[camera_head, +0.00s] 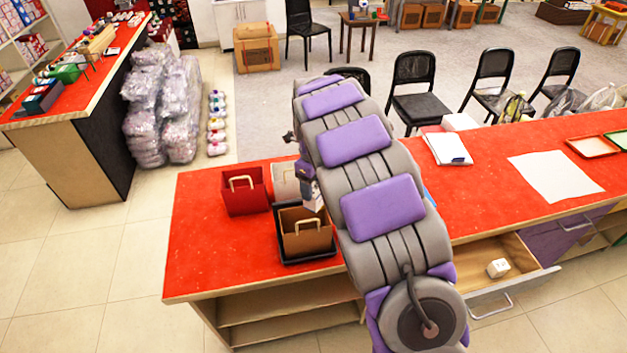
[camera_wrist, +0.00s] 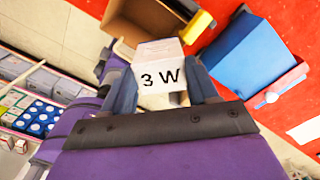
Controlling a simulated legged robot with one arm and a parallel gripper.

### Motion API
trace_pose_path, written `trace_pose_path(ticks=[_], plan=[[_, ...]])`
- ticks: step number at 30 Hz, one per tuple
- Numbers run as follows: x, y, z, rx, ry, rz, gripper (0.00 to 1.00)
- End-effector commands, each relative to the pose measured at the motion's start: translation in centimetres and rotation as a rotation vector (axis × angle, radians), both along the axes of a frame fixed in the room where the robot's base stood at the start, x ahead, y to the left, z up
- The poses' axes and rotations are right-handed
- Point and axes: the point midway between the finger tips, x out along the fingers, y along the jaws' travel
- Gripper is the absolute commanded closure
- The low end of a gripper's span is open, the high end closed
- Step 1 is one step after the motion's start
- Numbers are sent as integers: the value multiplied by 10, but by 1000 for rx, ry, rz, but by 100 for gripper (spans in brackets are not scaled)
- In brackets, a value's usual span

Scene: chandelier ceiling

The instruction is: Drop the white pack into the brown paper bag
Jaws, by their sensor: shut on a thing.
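The white pack, marked "3 W", is in the wrist view (camera_wrist: 160,76) between the two fingers of my gripper (camera_wrist: 163,92). My gripper is shut on it. In the head view the pack (camera_head: 313,197) hangs just above the brown paper bag (camera_head: 306,238), near its back edge. My gripper (camera_head: 306,180) is partly hidden by my arm there. The brown bag stands upright and open, with a light handle, in a black tray (camera_head: 290,259) on the red counter. A brown open shape beyond the pack in the wrist view (camera_wrist: 150,14) looks like this bag.
A red bag (camera_head: 245,199) and a pale bag (camera_head: 284,184) stand behind the brown one. A blue box (camera_wrist: 258,62) shows beside my gripper. My arm crosses the counter (camera_head: 212,255). An open drawer (camera_head: 485,262) holds a white cube (camera_head: 497,268). The counter's left end is clear.

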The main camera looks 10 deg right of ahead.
Motion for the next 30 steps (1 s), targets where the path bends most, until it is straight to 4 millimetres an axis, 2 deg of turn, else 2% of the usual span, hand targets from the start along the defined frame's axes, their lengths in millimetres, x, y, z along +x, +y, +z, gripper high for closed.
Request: trace_pose_path(ticks=[1,7,17,18,27,30], plan=[[0,3,-9,-2,1,2,72],[-1,4,-28,-2,1,2,72],[-1,-5,-33,6,1,0,72],[-1,-5,-33,6,0,0,40],[-1,3,-33,-2,1,2,12],[-1,3,-33,-2,1,2,12]])
